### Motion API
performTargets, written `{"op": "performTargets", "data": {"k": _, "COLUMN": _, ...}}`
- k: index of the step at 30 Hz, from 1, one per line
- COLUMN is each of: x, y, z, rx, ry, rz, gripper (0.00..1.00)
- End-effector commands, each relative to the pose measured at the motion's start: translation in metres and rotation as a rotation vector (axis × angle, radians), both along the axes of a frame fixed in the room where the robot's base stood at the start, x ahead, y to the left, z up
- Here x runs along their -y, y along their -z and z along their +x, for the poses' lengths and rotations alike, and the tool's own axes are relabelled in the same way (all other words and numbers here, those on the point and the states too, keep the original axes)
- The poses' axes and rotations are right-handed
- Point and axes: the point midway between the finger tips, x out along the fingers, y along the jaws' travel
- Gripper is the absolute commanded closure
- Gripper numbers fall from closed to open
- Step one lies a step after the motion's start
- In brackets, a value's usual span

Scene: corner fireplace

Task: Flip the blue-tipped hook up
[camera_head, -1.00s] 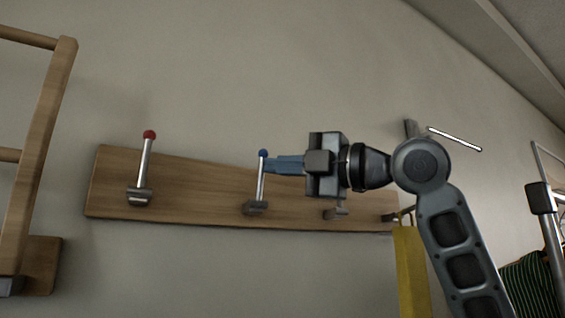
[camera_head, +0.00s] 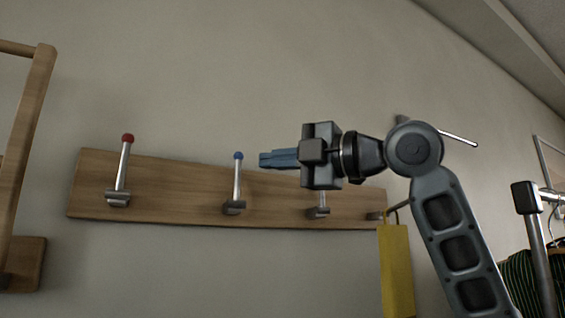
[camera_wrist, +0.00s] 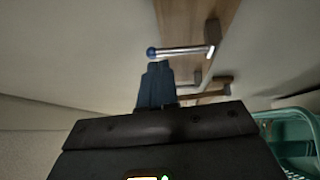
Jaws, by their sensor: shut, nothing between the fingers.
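The blue-tipped hook (camera_head: 237,184) is a metal rod with a blue ball, pointing up from its mount on the wooden board (camera_head: 165,190). It also shows in the wrist view (camera_wrist: 182,51), ahead of my fingertips. My gripper (camera_head: 262,160) is shut and empty, to the right of the blue ball. A small gap shows between the fingertips and the hook in the head view. In the wrist view my gripper (camera_wrist: 158,66) has its fingertips close to the blue ball; whether they touch there is hard to tell.
A red-tipped hook (camera_head: 121,172) stands up at the board's left. Another hook (camera_head: 319,206) is partly hidden behind my gripper. A yellow bag (camera_head: 396,270) hangs at the right end. A wooden frame (camera_head: 26,140) is at far left. A green basket (camera_wrist: 290,135) shows in the wrist view.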

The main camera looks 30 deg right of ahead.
Motion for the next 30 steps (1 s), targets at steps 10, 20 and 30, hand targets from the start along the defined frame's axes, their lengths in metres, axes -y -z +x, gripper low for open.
{"op": "performTargets", "data": {"k": 10, "x": 0.034, "y": 0.001, "z": -0.048, "rx": 0.003, "ry": 0.004, "rz": 0.0, "gripper": 1.0}}
{"op": "performTargets", "data": {"k": 20, "x": 0.055, "y": -0.001, "z": -0.08, "rx": 0.001, "ry": 0.001, "rz": 0.0, "gripper": 1.0}}
{"op": "performTargets", "data": {"k": 30, "x": 0.057, "y": -0.001, "z": -0.083, "rx": 0.001, "ry": 0.001, "rz": 0.0, "gripper": 1.0}}
